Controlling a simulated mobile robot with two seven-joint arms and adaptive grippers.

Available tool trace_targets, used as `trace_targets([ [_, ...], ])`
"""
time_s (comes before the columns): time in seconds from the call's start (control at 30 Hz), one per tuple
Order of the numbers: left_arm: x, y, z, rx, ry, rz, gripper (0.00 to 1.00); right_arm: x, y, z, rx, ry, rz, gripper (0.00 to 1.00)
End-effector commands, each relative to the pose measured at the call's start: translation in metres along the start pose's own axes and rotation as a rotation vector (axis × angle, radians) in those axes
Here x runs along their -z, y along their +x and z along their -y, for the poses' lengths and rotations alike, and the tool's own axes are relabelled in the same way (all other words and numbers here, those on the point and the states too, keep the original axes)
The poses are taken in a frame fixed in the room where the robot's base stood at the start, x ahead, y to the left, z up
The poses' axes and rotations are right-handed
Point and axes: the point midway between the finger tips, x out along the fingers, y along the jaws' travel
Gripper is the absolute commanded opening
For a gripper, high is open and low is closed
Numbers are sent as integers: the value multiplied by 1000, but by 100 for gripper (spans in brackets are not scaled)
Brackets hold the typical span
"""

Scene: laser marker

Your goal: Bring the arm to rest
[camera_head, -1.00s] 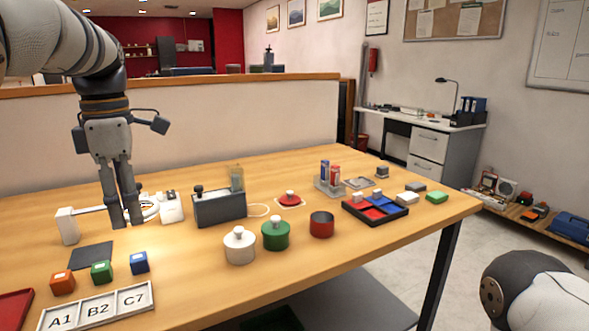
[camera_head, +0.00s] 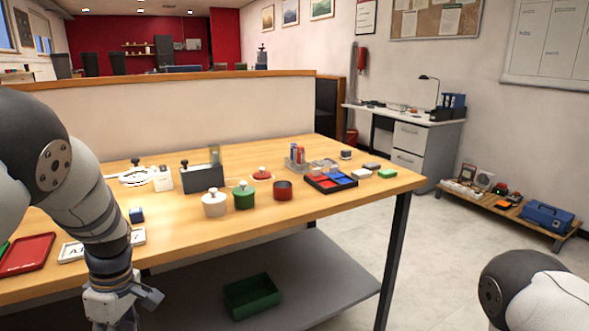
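My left arm comes in from the left and hangs down in front of the table (camera_head: 330,210). My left gripper (camera_head: 112,318) points down at the bottom edge of the head view. Its fingers are cut off by the frame, so I cannot see whether they are open or shut. Part of my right arm shows at the lower right corner, and its gripper is out of view. The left arm covers part of the label tray (camera_head: 72,252) and the area around the blue cube (camera_head: 137,215).
On the table stand a white pot (camera_head: 214,204), a green pot (camera_head: 244,197), a red cup (camera_head: 283,190), a dark box device (camera_head: 202,178) and a divided tray (camera_head: 331,182). A red tray (camera_head: 27,254) lies at left. A green bin (camera_head: 251,296) sits on the lower shelf.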

Motion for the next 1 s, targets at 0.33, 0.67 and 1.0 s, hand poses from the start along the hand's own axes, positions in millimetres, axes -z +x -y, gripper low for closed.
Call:
trace_targets([
  [0.33, -71, 188, 220, 91, 952, 46, 43, -1, -1, 0, -1, 1, 1, 40],
  [0.67, -133, 182, 338, -20, 1461, 169, 43, -1, -1, 0, -1, 1, 1, 40],
  [1.0, -133, 182, 337, -24, 1467, 165, 43, -1, -1, 0, -1, 1, 1, 40],
])
